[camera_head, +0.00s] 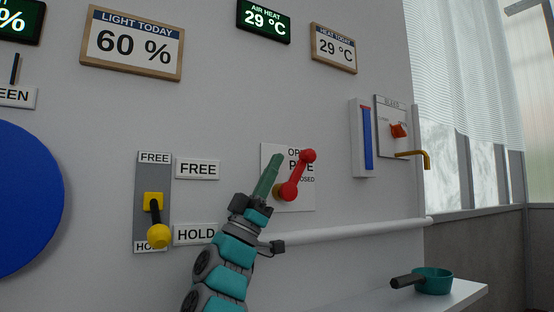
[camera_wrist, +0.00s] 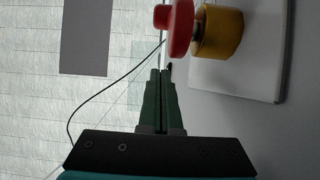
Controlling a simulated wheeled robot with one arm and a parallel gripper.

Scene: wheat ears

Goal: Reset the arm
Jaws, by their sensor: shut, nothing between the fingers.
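My gripper (camera_head: 277,158) is shut and empty, with its green fingers pointing up in front of the wall. In the head view it stands just left of the red pipe lever (camera_head: 299,175), over the left part of its white sign. In the wrist view the closed fingertips (camera_wrist: 160,72) are just below the red lever end (camera_wrist: 178,28), with the yellow hub (camera_wrist: 217,30) to its right. I cannot tell whether fingertips and lever touch. My teal arm rises from the bottom of the head view and hides part of the wall pipe.
A yellow-knobbed lever (camera_head: 158,235) points down at HOLD on a grey plate (camera_head: 140,185). A white pipe (camera_head: 350,231) runs along the wall. A teal pan (camera_head: 434,281) stands on a shelf (camera_head: 465,296) at lower right. An orange valve and brass spout (camera_head: 412,154) are at right.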

